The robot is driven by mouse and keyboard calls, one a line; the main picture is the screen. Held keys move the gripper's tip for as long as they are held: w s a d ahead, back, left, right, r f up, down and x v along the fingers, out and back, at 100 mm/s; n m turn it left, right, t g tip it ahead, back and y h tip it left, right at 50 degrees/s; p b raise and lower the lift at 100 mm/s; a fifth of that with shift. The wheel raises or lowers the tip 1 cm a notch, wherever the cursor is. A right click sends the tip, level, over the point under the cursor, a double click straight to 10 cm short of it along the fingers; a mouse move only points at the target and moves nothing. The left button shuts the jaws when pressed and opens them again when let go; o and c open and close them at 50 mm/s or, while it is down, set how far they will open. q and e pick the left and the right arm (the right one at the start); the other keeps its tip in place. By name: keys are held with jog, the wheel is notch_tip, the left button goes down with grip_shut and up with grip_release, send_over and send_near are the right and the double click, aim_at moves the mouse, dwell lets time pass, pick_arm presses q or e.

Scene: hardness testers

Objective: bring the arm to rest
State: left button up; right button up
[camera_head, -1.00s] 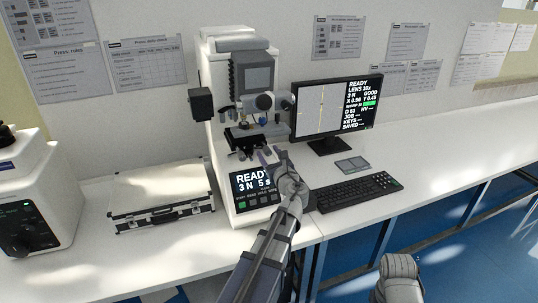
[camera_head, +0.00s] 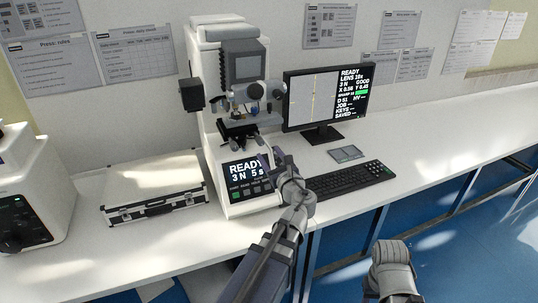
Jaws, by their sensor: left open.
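My left gripper (camera_head: 270,160) is open in front of the lower right part of the white hardness tester (camera_head: 208,75), beside its READY panel (camera_head: 243,172). I see nothing between its fingers. My left arm comes up from the bottom middle, over the bench's front edge. A part of my right arm shows at the bottom right, below the bench; its gripper is not in view. The tester's stage and lenses (camera_head: 238,128) stand clear above my left gripper.
A monitor (camera_head: 327,100) stands right of the tester, with a keyboard (camera_head: 351,182) and a small grey pad (camera_head: 345,153) before it. A silver-edged case (camera_head: 152,190) lies left. Another white machine (camera_head: 22,190) stands at the far left. The right bench is clear.

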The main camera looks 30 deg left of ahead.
dwell(0.3)
pick_arm(q)
jog(key=s+d+f+n+g+h, duration=0.3)
jog(key=s+d+f+n+g, duration=0.15)
jog(key=d+f+n, duration=0.3)
jog(key=s+d+f+n+g+h, duration=0.3)
jog(key=s+d+f+n+h, duration=0.15)
jog(key=d+f+n, duration=0.35)
jog(key=s+d+f+n+g+h, duration=0.4)
jog(key=s+d+f+h, duration=0.1)
jog(key=s+d, duration=0.6)
jog(key=shift+s+d+f+n, duration=0.35)
jog(key=shift+d+f, duration=0.35)
jog(key=shift+d, duration=0.55)
jog(key=shift+w+a, duration=0.1)
